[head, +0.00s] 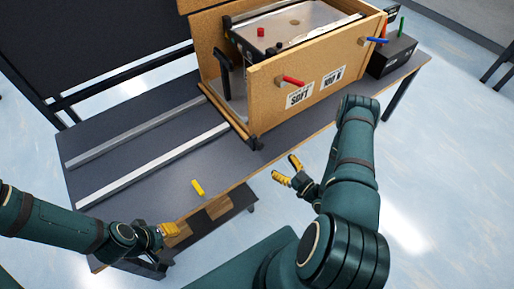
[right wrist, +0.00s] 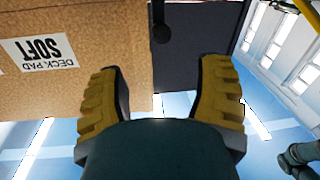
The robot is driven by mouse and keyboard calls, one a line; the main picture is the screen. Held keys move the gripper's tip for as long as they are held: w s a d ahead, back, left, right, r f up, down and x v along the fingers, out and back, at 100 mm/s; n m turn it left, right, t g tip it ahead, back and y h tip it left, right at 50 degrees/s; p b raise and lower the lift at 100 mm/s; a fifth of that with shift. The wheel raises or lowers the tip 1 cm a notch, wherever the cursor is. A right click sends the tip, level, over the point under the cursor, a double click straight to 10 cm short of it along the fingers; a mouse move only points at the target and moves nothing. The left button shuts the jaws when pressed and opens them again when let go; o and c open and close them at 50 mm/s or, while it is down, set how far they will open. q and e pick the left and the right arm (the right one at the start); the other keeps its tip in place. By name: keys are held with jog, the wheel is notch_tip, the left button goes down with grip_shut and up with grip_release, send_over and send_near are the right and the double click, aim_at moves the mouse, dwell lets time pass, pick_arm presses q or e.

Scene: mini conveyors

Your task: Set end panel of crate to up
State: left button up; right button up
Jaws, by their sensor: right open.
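The tan crate (head: 262,95) stands on the dark table, with printed labels and a red handle (head: 293,81) on its near side. Its end facing the rails looks open; I cannot make out a raised panel there. A dark post (head: 254,143) is at its lower near corner. My right gripper (head: 288,169) is open and empty, off the table's front edge, apart from the crate. In the right wrist view its yellow fingers (right wrist: 158,90) are spread below the crate side (right wrist: 95,75). My left gripper (head: 170,231) is by the table's front left; its opening is unclear.
Two pale rails (head: 150,168) run along the table (head: 95,148) to the crate. A small yellow piece (head: 197,187) lies near the front edge. A black box (head: 391,55) stands beyond the crate.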

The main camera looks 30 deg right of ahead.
aim_at(262, 147)
jog(key=b+x, duration=0.1)
jog(key=x, duration=1.1)
jog(key=shift+w, duration=0.15)
grip_shut()
jog(key=shift+r, duration=0.15)
